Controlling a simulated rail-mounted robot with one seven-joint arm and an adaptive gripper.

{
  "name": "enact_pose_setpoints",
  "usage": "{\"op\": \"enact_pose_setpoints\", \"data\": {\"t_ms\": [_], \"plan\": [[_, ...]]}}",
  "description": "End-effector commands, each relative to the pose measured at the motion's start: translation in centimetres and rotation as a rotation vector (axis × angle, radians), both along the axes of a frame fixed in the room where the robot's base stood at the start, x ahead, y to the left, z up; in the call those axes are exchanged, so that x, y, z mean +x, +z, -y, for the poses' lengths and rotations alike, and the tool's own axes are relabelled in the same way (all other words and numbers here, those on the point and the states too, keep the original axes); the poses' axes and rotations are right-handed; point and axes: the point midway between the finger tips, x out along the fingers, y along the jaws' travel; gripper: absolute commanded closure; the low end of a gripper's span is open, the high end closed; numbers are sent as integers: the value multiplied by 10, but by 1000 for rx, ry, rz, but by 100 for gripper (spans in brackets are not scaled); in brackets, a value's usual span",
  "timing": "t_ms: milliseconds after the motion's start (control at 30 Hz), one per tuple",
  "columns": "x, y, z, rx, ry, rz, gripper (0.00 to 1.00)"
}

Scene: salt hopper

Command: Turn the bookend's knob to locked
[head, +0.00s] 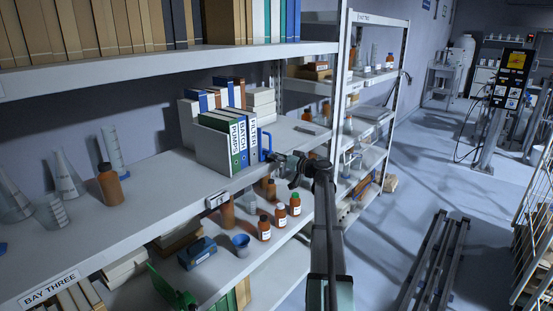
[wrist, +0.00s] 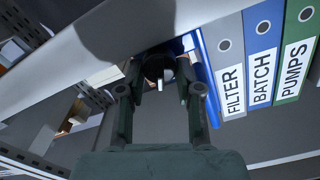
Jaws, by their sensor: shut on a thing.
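The bookend (head: 265,143) is blue and stands at the right end of a row of binders on the shelf. In the wrist view its blue plate (wrist: 206,80) shows beside the FILTER binder. A dark round knob (wrist: 153,66) with a pale pointer lies between the fingers of my gripper (wrist: 159,84). The fingers are shut on it, one on each side. In the head view my gripper (head: 275,158) reaches the bookend from the right, and the knob is hidden. I cannot read any lock marks.
Binders marked FILTER (head: 253,141), BATCH (head: 244,145) and PUMPS (head: 235,150) stand left of the bookend. Brown bottles (head: 264,228) and a blue cup (head: 241,245) are on the shelf below. The shelf edge (wrist: 70,65) runs close by my gripper.

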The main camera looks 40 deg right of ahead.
Motion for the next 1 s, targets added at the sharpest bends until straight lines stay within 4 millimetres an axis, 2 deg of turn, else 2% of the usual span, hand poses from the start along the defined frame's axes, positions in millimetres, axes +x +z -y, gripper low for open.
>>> {"op": "enact_pose_setpoints", "data": {"t_ms": [33, 100, 567, 767, 1000], "plan": [[0, 0, 0, -1, 0, -1, 58], [0, 0, 0, -1, 0, -1, 40], [-6, 0, 1, -2, 0, 0, 40], [-26, 0, 5, -2, -1, 1, 40], [-59, 0, 12, -2, -1, 0, 40]]}}
